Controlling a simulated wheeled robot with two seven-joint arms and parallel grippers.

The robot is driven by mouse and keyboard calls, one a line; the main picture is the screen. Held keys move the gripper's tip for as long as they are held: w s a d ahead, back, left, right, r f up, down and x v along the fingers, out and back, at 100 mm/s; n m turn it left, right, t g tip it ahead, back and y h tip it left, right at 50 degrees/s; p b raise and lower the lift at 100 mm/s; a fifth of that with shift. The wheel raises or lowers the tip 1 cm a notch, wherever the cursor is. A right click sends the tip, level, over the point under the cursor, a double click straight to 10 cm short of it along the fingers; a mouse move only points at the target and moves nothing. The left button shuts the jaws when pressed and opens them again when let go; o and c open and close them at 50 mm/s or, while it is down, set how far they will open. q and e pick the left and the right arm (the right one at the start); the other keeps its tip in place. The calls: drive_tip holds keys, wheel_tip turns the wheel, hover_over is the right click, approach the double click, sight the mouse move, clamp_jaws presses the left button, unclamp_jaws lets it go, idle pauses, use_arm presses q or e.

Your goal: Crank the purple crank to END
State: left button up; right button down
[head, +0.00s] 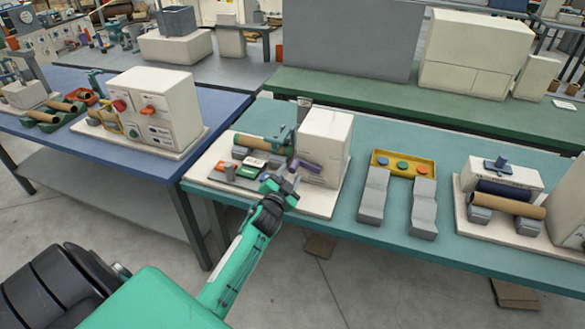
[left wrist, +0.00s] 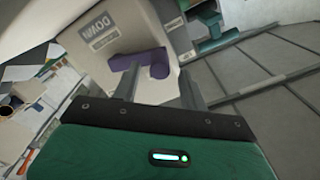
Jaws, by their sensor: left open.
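The purple crank (head: 306,166) sits on the front face of a cream winder housing (head: 325,140) on the teal bench. In the left wrist view the crank (left wrist: 152,62) shows just beyond the fingertips, its knob end between the two fingers. I cannot tell if they touch it. My left gripper (head: 290,172) is open, close in front of the crank; its spread fingers also show in the left wrist view (left wrist: 158,78). A label reading DOWN (left wrist: 100,25) is on the housing near the crank. No END mark is legible. My right gripper is not in view.
The winder's cream base (head: 210,172) holds a brown tube (head: 262,143) and small grey blocks. Two grey stands (head: 373,196) and a yellow tray of buttons (head: 403,166) stand to the right. Another tube machine (head: 505,190) is farther right. A blue bench (head: 215,105) stands left across a gap.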

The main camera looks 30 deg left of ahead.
sight(292, 171)
use_arm(q)
drive_tip(key=shift+x, duration=1.55)
clamp_jaws()
